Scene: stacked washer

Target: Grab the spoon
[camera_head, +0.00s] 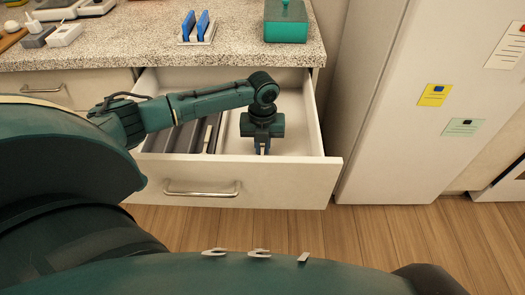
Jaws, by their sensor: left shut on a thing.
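My left arm reaches from the left into an open drawer (303,143) below the counter. My left gripper (262,149) points down inside the drawer, right of a dark divided tray (182,138). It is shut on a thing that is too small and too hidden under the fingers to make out. I cannot pick out a spoon clearly. My right gripper is not in view.
The drawer's front panel with its handle (202,194) stands out over the wood floor. A speckled counter (130,40) above it holds a green box (286,24) and a rack with blue items (196,27). A white fridge (410,110) stands at the right.

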